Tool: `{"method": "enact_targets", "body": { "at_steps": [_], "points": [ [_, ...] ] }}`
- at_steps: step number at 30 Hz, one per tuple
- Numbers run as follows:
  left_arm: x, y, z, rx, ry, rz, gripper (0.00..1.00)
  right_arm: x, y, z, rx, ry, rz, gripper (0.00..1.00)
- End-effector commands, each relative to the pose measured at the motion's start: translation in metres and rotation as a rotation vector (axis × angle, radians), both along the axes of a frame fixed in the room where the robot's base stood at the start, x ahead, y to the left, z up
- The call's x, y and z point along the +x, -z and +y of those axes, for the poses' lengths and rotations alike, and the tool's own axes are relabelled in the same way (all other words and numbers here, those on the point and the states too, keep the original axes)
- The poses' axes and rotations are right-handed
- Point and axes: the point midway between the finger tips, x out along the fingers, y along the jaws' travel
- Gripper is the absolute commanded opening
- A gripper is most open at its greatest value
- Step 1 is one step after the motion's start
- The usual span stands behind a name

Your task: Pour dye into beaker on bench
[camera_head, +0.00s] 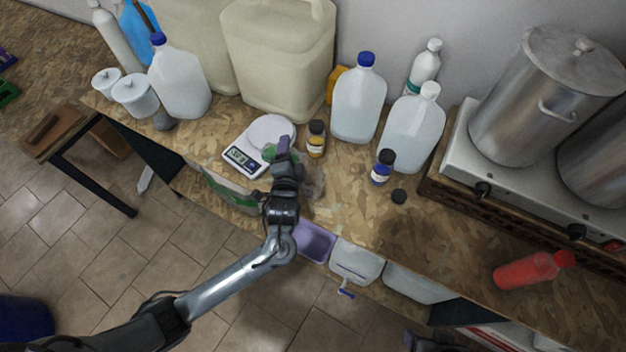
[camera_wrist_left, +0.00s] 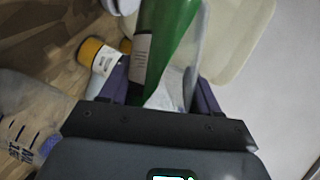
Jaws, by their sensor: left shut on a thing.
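My left gripper (camera_head: 283,147) is above the bench, by the front right of the white scale (camera_head: 241,158). It is shut on a green dye bottle (camera_head: 269,151), mostly hidden by the hand in the head view. In the left wrist view, the green bottle (camera_wrist_left: 172,40) with a white label sits between the fingers (camera_wrist_left: 163,88). The clear beaker (camera_head: 314,184) stands on the bench just right of my left wrist, partly hidden. The left wrist view shows the beaker (camera_wrist_left: 28,128) at left, with blue markings. My right gripper does not show clearly.
A yellow-labelled bottle (camera_head: 316,139) and a blue-labelled bottle (camera_head: 382,167) stand near the beaker. A loose black cap (camera_head: 399,196) lies on the bench. Clear jugs (camera_head: 358,105) and large drums (camera_head: 275,60) stand behind. A red bottle (camera_head: 530,270) lies at right.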

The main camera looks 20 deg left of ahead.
Motion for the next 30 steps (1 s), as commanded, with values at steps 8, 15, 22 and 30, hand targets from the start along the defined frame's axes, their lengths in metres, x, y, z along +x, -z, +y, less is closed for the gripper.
{"method": "enact_targets", "body": {
  "at_steps": [8,15,22,30],
  "points": [
    [0.0,-0.008,-0.004,0.084,0.0,-0.011,0.28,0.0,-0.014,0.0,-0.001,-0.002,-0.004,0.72],
    [0.0,-0.008,-0.007,0.124,-0.001,-0.015,0.28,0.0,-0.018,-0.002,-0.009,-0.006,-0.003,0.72],
    [-0.001,-0.011,-0.009,0.161,-0.001,-0.019,0.28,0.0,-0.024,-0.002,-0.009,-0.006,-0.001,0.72],
    [0.0,-0.014,-0.01,0.211,-0.001,-0.024,0.28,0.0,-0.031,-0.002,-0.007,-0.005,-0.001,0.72]
  ]
}}
